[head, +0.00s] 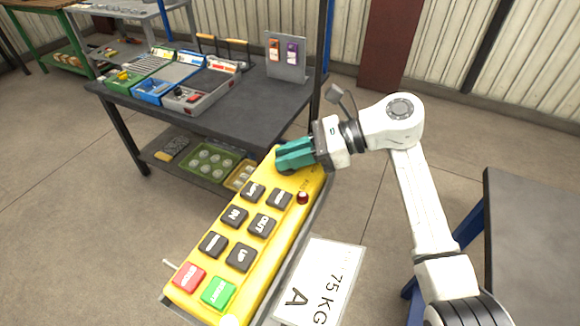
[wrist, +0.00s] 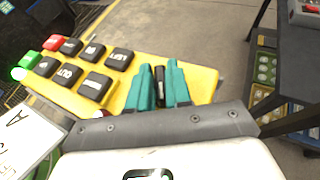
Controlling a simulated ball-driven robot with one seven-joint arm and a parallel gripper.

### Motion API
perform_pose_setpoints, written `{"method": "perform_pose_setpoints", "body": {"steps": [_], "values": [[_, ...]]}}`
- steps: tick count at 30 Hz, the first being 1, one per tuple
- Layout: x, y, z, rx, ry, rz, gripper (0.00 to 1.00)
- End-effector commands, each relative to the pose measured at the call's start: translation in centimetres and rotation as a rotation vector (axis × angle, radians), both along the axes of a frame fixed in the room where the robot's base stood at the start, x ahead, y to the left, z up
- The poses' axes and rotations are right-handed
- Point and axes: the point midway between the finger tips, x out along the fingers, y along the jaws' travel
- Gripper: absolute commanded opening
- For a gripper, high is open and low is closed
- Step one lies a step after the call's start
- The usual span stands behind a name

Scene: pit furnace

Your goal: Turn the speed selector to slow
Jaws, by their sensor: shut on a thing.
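The yellow control pendant (head: 262,205) stands in front of me with several black buttons, a red button (head: 189,277) and a green button (head: 219,291). My gripper (head: 281,157) is at the pendant's far end, its teal fingers over the face there. In the wrist view, my gripper (wrist: 166,88) is shut on a narrow black knob, the speed selector (wrist: 160,78), which stands between the two fingers. In the head view the fingers hide the selector. Its markings are mostly hidden, so I cannot read its setting.
A white card (head: 318,280) reading "75 KG A" is beside the pendant. A dark workbench (head: 262,95) with coloured trays stands behind, with a green tray (head: 212,161) on its lower shelf. Another grey table (head: 530,240) is at the right. Open floor lies at the left.

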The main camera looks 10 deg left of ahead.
Motion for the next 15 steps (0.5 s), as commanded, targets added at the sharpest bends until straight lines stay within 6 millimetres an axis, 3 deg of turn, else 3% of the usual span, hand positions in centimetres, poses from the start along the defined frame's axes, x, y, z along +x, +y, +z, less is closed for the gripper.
{"method": "perform_pose_setpoints", "body": {"steps": [15], "values": [[-0.03, 0.02, -0.26, -0.004, 0.004, 0.05, 0.0]]}}
